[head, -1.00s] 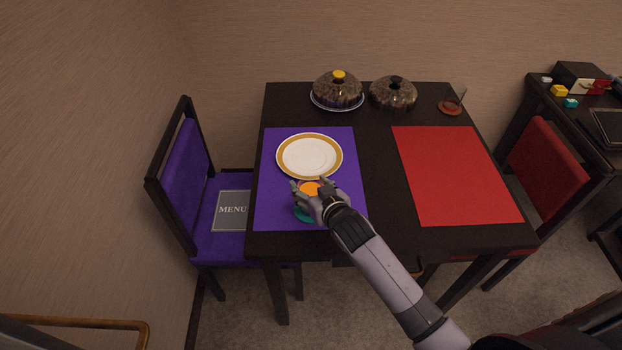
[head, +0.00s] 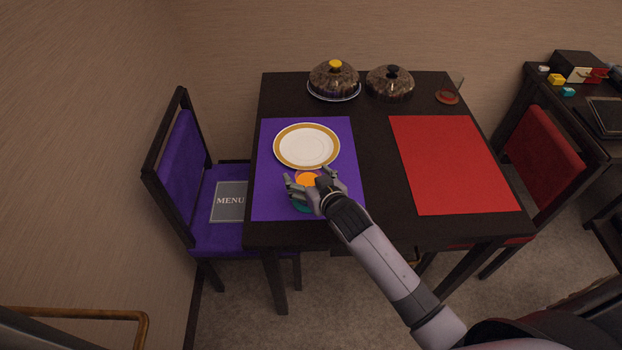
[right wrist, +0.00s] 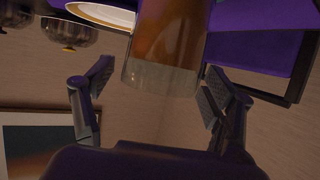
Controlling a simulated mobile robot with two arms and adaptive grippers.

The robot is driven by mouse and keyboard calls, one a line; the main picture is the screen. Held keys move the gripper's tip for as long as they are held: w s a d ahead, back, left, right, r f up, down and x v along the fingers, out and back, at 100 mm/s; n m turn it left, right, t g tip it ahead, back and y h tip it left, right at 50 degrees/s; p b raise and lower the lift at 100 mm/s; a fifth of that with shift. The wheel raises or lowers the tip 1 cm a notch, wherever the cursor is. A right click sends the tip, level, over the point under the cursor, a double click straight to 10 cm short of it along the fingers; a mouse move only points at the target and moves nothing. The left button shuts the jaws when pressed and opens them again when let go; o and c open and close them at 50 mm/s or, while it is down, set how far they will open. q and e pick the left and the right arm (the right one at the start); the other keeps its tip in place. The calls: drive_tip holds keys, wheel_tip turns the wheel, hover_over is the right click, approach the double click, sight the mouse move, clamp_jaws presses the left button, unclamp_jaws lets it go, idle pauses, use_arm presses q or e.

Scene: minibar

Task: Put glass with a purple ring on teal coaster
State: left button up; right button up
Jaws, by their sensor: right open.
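The glass (head: 307,179) holds an orange drink, with a purple edge showing around its top in the head view. It stands at the teal coaster (head: 301,208) on the purple mat, below the plate; the contact under its base is hidden. My right gripper (head: 312,184) is open around the glass. In the right wrist view the glass (right wrist: 170,45) appears upside down between the spread fingers of the gripper (right wrist: 158,86), with gaps on both sides. The left gripper is not in view.
A gold-rimmed plate (head: 307,146) lies just behind the glass. Two domed dishes (head: 334,80) (head: 390,84) stand at the back, with another glass on a reddish coaster (head: 447,97) to their right. The red mat (head: 455,165) is empty. Chairs flank the table.

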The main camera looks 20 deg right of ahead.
drive_tip(key=v, duration=1.2)
drive_tip(key=shift+r, duration=0.15)
